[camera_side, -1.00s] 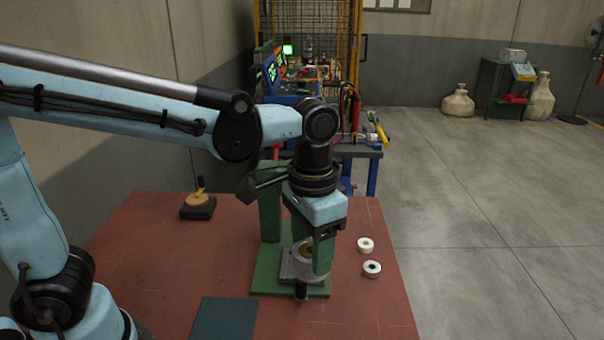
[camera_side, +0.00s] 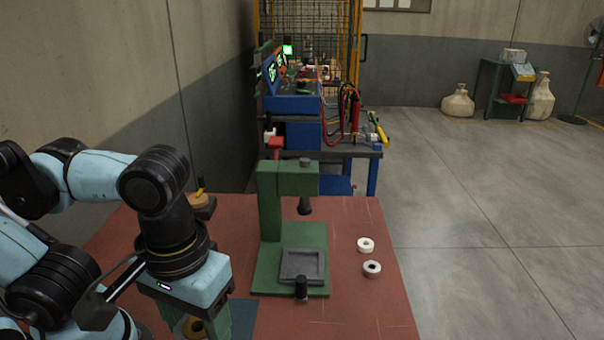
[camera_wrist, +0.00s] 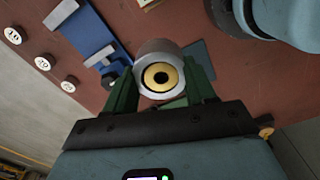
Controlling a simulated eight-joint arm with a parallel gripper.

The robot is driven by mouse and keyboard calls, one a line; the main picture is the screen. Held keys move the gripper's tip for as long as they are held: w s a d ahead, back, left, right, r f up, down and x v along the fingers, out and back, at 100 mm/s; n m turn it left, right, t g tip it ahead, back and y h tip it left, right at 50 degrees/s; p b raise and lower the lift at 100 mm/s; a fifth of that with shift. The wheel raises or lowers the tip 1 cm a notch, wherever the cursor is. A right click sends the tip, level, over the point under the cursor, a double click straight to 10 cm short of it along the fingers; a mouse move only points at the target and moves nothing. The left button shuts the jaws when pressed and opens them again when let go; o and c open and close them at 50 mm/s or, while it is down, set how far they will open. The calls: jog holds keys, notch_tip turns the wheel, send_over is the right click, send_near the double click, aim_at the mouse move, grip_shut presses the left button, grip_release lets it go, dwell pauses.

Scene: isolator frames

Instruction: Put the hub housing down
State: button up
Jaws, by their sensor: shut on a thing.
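The hub housing (camera_wrist: 141,53) is a grey cylinder with a brass ring and a dark centre hole. My gripper (camera_wrist: 160,82) is shut on it, with a green finger on either side in the wrist view. In the side view my gripper (camera_side: 207,322) is low at the bottom edge, left of the green press. Only the brass part of the housing (camera_side: 193,327) shows clearly there. A dark flat mat (camera_side: 244,319) lies just right of the gripper, partly covered by it. I cannot tell whether the housing touches anything below.
The green press (camera_side: 270,215) stands mid-table, its grey square tray (camera_side: 303,283) empty. Two white rings (camera_side: 366,244) (camera_side: 372,269) lie right of it. A wooden-topped piece (camera_side: 199,200) sits at the back left. In the wrist view a blue fixture (camera_wrist: 88,30) lies upper left. The right-front red tabletop is clear.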

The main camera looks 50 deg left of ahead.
jog(key=shift+s+a+f+n, duration=0.2)
jog(key=shift+s+f+n, duration=0.1)
jog(key=shift+s, duration=0.2)
jog(key=shift+w+a+f, duration=0.1)
jog(key=shift+a, duration=0.05)
send_near(243, 311)
jog(key=s, duration=0.2)
jog(key=s+f, duration=0.1)
jog(key=s, duration=0.1)
jog(key=shift+s+f, duration=0.1)
jog(key=shift+f, duration=1.85)
jog(key=shift+f, duration=0.1)
jog(key=o, duration=1.3)
jog(key=shift+o, duration=0.2)
